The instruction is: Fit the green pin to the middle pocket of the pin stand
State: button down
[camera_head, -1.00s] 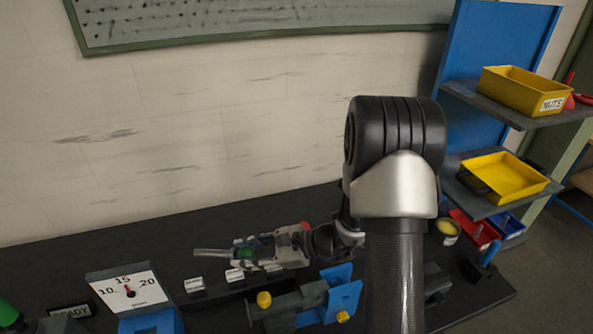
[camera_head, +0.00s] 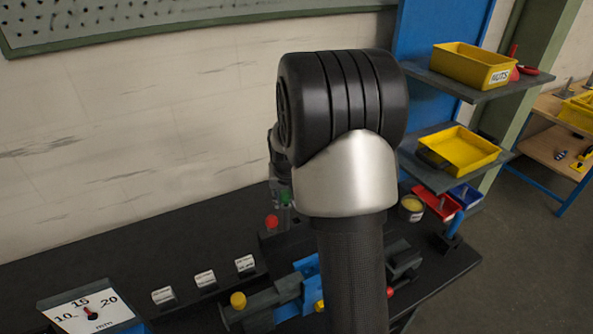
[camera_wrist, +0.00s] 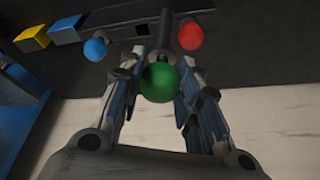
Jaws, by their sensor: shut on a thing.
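My gripper (camera_wrist: 160,72) is shut on the green pin and points down at the bench. The pin's round green head (camera_wrist: 160,83) sits between the fingers, with its grey shaft (camera_wrist: 166,32) running away from the palm. A red ball-headed pin (camera_wrist: 190,37) and a blue ball-headed pin (camera_wrist: 95,49) show on either side of it. In the head view the gripper (camera_head: 284,195) is partly hidden behind my arm, with a bit of green in it. The red head (camera_head: 271,221) is just below, by the dark stand (camera_head: 272,245).
A blue and grey fixture with a yellow knob (camera_head: 238,300) stands in front. Shelves with yellow bins (camera_head: 472,66) rise at the right. The wall is close behind.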

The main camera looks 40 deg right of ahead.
jog(key=w+d+r+n+t, duration=0.1)
jog(key=d+r, duration=0.3)
jog(key=d, duration=0.1)
jog(key=shift+w+r+n, duration=0.2)
jog(key=shift+w+n, duration=0.1)
jog(key=shift+n, duration=0.1)
jog(key=shift+d+r, duration=0.1)
jog(key=shift+r, duration=0.05)
jog(key=shift+f+b, duration=2.05)
jog(key=shift+f, duration=0.9)
jog(key=shift+f+b, duration=0.2)
jog(key=shift+b, duration=0.1)
jog(key=shift+f, duration=0.3)
jog(key=shift+f+b, duration=3.7)
jog(key=shift+f, duration=0.9)
jog(key=c, duration=1.1)
grip_release()
